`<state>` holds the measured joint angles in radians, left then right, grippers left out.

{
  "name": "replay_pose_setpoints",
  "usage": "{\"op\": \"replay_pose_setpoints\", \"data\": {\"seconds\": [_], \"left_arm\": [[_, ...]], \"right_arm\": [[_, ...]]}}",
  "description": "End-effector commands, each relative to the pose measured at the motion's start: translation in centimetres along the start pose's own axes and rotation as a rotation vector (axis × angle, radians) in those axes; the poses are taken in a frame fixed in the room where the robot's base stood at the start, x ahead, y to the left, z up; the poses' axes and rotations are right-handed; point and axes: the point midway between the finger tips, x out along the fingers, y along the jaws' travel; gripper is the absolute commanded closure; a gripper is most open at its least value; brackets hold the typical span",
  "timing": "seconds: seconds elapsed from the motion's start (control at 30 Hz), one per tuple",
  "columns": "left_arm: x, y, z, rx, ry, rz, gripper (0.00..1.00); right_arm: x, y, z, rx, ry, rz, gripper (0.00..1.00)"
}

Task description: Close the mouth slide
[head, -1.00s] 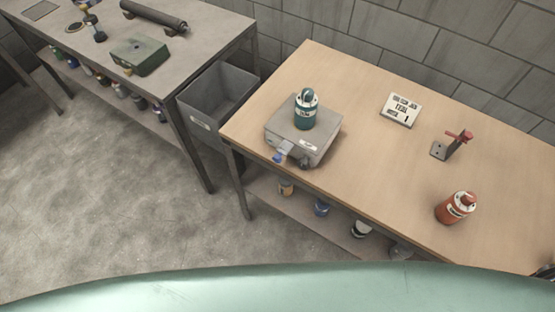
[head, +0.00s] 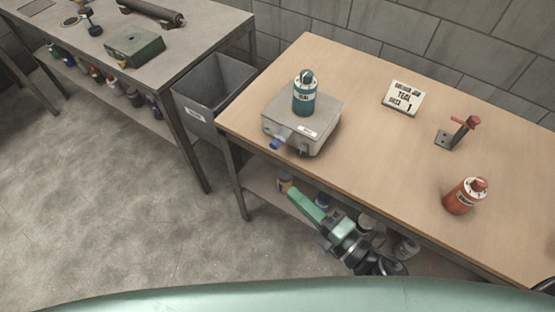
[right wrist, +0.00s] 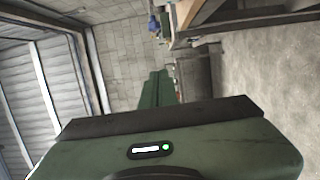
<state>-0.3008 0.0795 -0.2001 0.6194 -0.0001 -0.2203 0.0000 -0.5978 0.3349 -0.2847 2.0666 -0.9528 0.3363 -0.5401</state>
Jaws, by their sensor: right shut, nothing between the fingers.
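A grey box (head: 322,109) sits at the left end of the wooden table with a teal bottle (head: 304,98) standing on it. A blue-tipped part (head: 275,144), which may be the mouth slide's handle, sticks out at the box's front left; whether the slide is open I cannot tell. A small blue thing (right wrist: 153,25) shows near the table edge in the right wrist view. My right gripper (head: 300,202) is shut and empty, in front of and below the table edge, apart from the box. Its green fingers (right wrist: 157,92) are together in the wrist view. My left gripper is not in view.
A card reading TEAL and 1 (head: 403,98), a red-handled stand (head: 457,134) and a red bottle (head: 465,195) are on the wooden table (head: 365,150). A grey bin (head: 213,92) stands left of it. Several containers sit on the shelf below.

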Motion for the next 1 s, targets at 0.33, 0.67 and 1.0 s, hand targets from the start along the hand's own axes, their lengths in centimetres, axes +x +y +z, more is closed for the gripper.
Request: {"op": "replay_pose_setpoints", "data": {"seconds": [0.33,0.67,1.0], "left_arm": [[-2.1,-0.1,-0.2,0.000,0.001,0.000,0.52],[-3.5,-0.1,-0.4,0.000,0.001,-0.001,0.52],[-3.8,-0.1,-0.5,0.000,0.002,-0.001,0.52]], "right_arm": [[5.8,0.6,0.1,-0.002,0.000,0.006,1.00],[10.4,0.3,2.1,-0.003,-0.002,0.001,1.00],[10.8,0.1,3.9,0.001,0.000,0.001,1.00]]}}
